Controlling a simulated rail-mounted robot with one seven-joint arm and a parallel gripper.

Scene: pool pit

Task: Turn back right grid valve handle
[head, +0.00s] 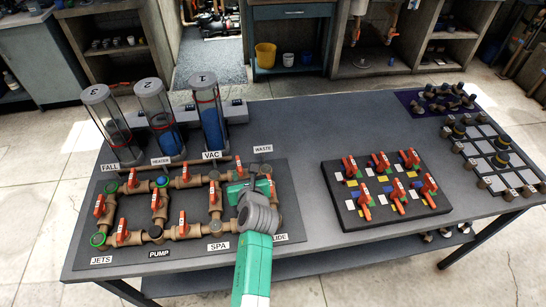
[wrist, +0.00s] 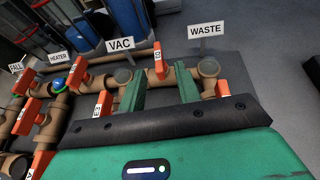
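The pipe grid has brown pipes and orange-red valve handles on a dark board (head: 180,249). Its back right valve handle (head: 238,166) is on the back pipe between the VAC label (head: 211,156) and the WASTE label (head: 263,149). In the wrist view this orange handle (wrist: 158,57) stands upright, seen between and just beyond my fingertips. My gripper (wrist: 159,78) has green fingers spread apart with nothing held between them. In the head view my gripper (head: 243,187) is over the grid's right side, and my arm hides part of that side. Contact with the handle cannot be told.
Other orange handles (head: 99,205) crowd the grid, one (wrist: 98,106) just left of my left finger. Three clear cylinders (head: 208,118) stand behind the grid. A second board (head: 384,215) with several red handles lies to the right. Bare table (head: 290,130) lies between the boards.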

